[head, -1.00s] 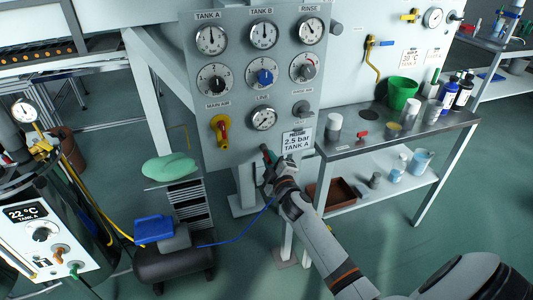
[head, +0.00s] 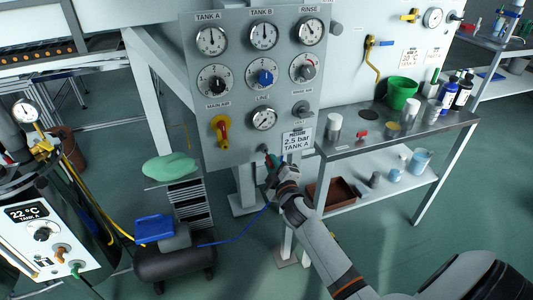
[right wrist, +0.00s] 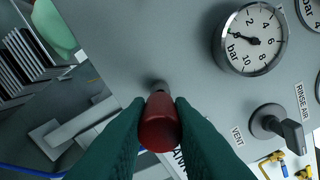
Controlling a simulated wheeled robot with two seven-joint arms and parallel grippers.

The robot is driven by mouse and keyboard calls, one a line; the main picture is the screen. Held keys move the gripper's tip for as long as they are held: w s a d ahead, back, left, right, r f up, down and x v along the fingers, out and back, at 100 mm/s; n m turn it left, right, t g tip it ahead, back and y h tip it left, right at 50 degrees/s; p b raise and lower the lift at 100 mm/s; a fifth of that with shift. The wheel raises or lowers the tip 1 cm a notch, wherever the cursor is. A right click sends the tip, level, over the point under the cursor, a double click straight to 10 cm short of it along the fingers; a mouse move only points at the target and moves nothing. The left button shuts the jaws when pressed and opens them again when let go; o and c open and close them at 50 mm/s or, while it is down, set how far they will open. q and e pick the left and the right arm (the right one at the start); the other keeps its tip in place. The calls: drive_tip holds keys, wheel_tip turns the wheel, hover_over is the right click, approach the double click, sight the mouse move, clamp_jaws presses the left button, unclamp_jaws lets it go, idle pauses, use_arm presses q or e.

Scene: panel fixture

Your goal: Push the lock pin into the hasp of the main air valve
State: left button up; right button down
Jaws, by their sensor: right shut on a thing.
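The main air valve (head: 221,130), with a yellow body and red handle, is at the lower left of the grey panel (head: 205,100). I cannot make out its hasp at this size. My right gripper (head: 271,160) is in front of the panel's lower edge, below the line gauge and to the right of and below the valve. In the right wrist view its green fingers (right wrist: 159,125) are shut on a red cylindrical grip, which looks like the lock pin (right wrist: 159,122). A short dark stub (right wrist: 157,86) shows between the red end and the panel; contact is unclear. My left gripper is out of view.
The line gauge (head: 264,118) and the vent and rinse air handle (head: 301,107) are just above and right of my gripper. A pressure sign (head: 297,141) hangs beside it. A bench (head: 350,140) with cups stands right, a compressor (head: 175,255) below left.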

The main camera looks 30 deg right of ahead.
drive_tip(key=shift+s, duration=0.2)
idle(0.4)
drive_tip(key=shift+p+v, duration=0.55)
drive_tip(key=shift+v, duration=2)
